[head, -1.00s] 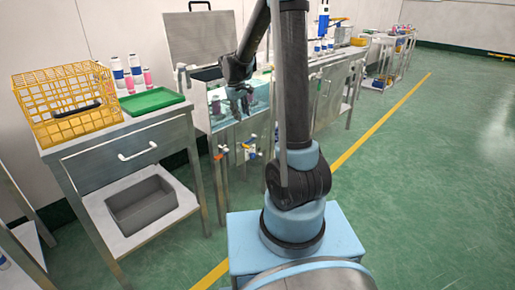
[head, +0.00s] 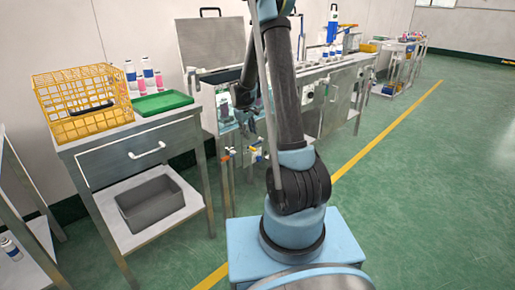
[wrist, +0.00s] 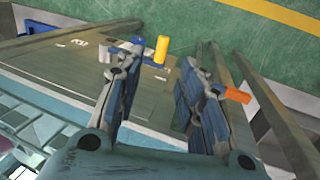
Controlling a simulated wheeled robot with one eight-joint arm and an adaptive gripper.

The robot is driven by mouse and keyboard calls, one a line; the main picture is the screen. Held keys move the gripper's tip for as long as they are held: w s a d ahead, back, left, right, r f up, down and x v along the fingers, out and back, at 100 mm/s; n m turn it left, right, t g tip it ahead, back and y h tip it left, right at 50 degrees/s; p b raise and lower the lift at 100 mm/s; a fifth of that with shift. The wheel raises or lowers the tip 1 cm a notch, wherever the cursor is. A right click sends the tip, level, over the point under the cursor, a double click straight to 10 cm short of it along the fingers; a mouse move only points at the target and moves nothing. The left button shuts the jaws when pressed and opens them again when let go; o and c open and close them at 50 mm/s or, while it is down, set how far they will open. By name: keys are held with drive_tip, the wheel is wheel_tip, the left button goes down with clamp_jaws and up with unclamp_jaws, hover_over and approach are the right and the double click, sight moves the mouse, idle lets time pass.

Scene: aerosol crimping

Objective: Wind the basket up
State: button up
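A yellow wire basket (head: 85,100) stands on the steel cabinet at the left in the head view. The steel water bath (head: 222,97) with a raised lid stands behind my arm and is partly hidden. My gripper (wrist: 162,75) is open and empty, its two fingers well apart over the bath's front panel (wrist: 70,58). A yellow handle (wrist: 161,48) shows beyond the fingertips, and an orange knob (wrist: 237,95) shows beside the right finger. A pale grid-like structure (wrist: 22,125) shows at lower left in the wrist view; I cannot tell if it is a basket.
A green tray (head: 162,103) and several bottles (head: 142,80) share the cabinet top with the yellow basket. A grey bin (head: 150,200) sits on its lower shelf. More steel benches (head: 345,75) run off to the right. The green floor right of the yellow line is clear.

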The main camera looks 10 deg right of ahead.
sight(252, 148)
drive_tip(key=x, duration=1)
drive_tip(key=shift+s+a, duration=0.1)
drive_tip(key=shift+a, duration=0.05)
